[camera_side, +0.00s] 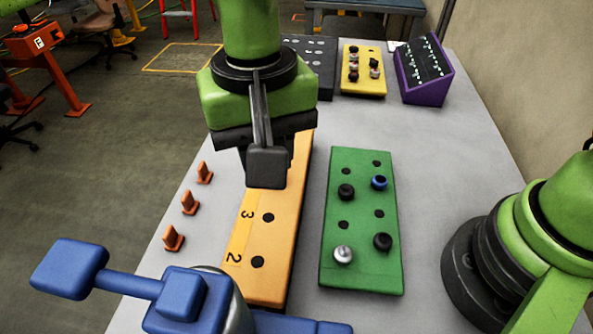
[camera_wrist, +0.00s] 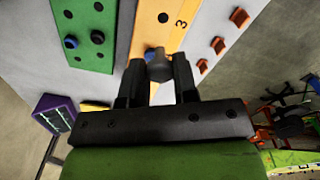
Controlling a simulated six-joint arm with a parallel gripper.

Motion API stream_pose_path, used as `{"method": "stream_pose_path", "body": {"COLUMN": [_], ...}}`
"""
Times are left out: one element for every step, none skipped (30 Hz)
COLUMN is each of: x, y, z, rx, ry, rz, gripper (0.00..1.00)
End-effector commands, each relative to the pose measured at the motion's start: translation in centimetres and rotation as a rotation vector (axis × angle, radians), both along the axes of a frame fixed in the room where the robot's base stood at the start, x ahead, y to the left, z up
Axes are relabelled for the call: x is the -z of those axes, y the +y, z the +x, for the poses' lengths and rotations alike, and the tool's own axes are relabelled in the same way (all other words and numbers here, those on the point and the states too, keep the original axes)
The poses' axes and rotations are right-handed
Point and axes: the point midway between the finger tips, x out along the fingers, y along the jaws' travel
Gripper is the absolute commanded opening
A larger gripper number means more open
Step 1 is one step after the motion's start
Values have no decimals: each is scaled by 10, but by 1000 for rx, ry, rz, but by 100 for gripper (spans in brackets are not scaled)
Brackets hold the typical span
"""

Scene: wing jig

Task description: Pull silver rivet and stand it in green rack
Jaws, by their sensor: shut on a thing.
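In the side view my gripper (camera_side: 267,172) is over the orange board (camera_side: 283,245), and the held piece is hidden there. I cannot tell whether the rivet is still in a hole. The green rack (camera_side: 362,276) stands to the right of the board. It holds a silver rivet (camera_side: 343,254), a blue rivet (camera_side: 379,182) and two black rivets (camera_side: 346,191); several holes are empty.
Orange cone-like pieces (camera_side: 173,238) line the table's left side. A blue jointed fixture (camera_side: 180,300) is in the near foreground. A yellow block (camera_side: 376,88) with rivets and a purple sloped box (camera_side: 436,91) stand at the back. Table between orange board and green rack is clear.

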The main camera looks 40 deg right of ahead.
Motion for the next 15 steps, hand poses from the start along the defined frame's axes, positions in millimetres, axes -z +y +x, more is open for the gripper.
{"method": "stream_pose_path", "body": {"x": [3, 6, 10, 14, 18, 23, 26, 30, 34, 37, 39, 42, 44, 46, 47], "y": [-6, -10, -17, -23, -29, -37, -43, -49, -57, -63, -68, -74, -79, -82, -86], "z": [-2, -3, -5, -8, -10, -14, -17, -21, -25, -28, -32, -36, -39, -42, -45], "rx": [0, 0, 0, -1, -2, -1, -2, -2, -1, -1, 0, 1, 2, 2, 3], "ry": [2, 2, 3, 5, 5, 6, 6, 6, 6, 4, 5, 6, 5, 5, 4], "rz": [-4, -4, -4, -6, -7, -6, -7, -7, -5, -4, -4, -3, -3, -2, -1], "gripper": [5, 5, 5, 5, 5, 5, 5, 5, 5, 5, 5, 5, 5, 5, 5]}}
